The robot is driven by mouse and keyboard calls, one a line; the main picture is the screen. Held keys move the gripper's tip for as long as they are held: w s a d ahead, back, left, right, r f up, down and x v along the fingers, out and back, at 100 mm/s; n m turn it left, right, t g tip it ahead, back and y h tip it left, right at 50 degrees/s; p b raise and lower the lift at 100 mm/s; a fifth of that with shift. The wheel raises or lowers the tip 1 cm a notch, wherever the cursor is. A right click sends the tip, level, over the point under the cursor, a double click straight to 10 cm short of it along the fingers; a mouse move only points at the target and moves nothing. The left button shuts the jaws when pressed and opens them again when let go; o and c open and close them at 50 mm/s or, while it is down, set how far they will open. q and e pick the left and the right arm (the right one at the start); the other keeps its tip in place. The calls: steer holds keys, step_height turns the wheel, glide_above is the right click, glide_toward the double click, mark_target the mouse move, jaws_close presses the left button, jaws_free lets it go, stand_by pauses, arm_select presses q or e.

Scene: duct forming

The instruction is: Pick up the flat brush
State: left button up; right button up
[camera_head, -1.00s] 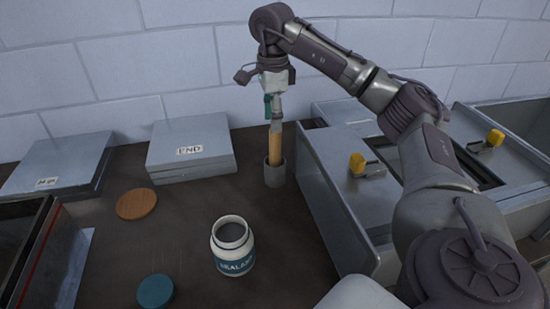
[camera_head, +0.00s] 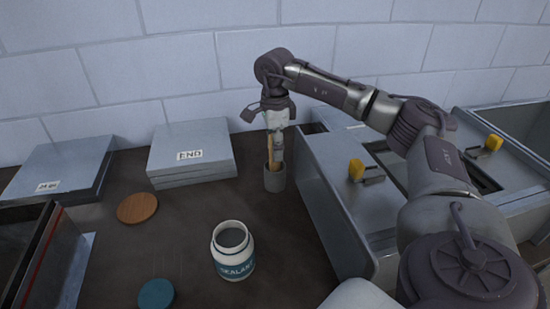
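The flat brush (camera_head: 271,153) stands in a grey cylindrical cup (camera_head: 275,181) on the dark table, beside the metal duct piece. Only part of its tan handle shows; the rest is hidden by my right gripper and the cup. My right gripper (camera_head: 275,153) points down right at the brush, just above the cup rim, with a finger overlapping the handle in the picture. Whether the fingers have closed on it cannot be told. My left gripper is not in view.
A white sealant jar (camera_head: 233,254) stands open in front, with a teal lid (camera_head: 156,293) and wooden disc (camera_head: 137,206) to its left. A box marked END (camera_head: 190,165) lies left of the cup. The metal duct (camera_head: 330,190) borders the cup's right.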

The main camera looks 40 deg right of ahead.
jaws_close()
